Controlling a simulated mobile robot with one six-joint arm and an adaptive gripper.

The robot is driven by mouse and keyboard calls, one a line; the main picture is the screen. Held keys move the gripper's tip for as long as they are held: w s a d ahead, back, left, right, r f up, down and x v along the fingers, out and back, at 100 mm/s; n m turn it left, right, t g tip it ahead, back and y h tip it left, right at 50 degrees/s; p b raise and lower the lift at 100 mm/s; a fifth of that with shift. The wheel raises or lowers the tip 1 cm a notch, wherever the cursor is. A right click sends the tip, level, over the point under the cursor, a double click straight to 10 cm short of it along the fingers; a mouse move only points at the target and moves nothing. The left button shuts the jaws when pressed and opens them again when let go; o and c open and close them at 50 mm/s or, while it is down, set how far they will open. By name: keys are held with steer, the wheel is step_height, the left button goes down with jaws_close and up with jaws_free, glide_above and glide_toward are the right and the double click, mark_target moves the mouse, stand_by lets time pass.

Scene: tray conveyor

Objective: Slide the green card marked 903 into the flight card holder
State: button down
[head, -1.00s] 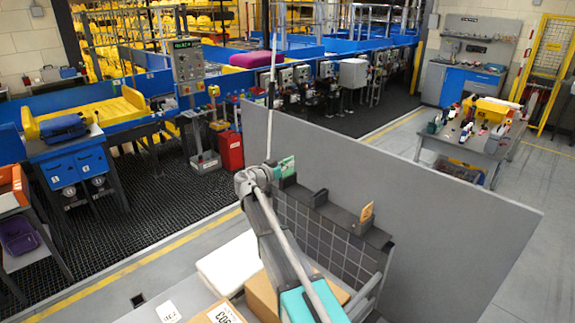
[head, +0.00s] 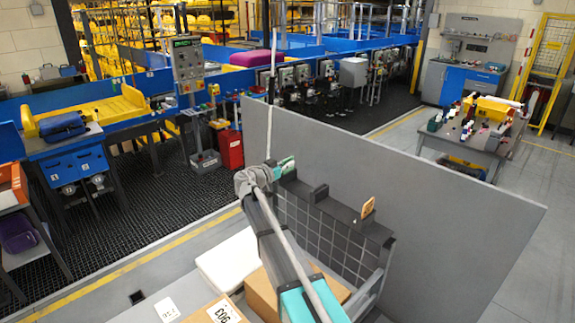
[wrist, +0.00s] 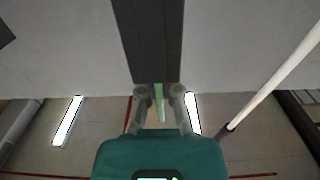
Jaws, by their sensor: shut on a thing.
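The green card (head: 284,166) shows beside my wrist at the left end of the flight card holder (head: 335,238); its marking is not readable. The holder is a dark grey rack with a gridded face and raised blocks along its top. In the wrist view, my gripper (wrist: 158,95) is shut on the card, seen as a thin green strip (wrist: 159,104). A dark grey bar of the holder (wrist: 150,40) lies just beyond the fingertips. In the head view my arm hides the fingers and the card's lower edge, so I cannot tell whether it is in a slot.
An orange card (head: 368,208) stands at the holder's right part. A grey panel (head: 440,210) rises behind the holder. A thin pole stands near my wrist.

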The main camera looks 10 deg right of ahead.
steer(key=shift+f, duration=0.3)
steer(key=c, duration=0.7)
jaws_free()
steer(key=shift+s, duration=0.1)
steer(key=v, duration=1.2)
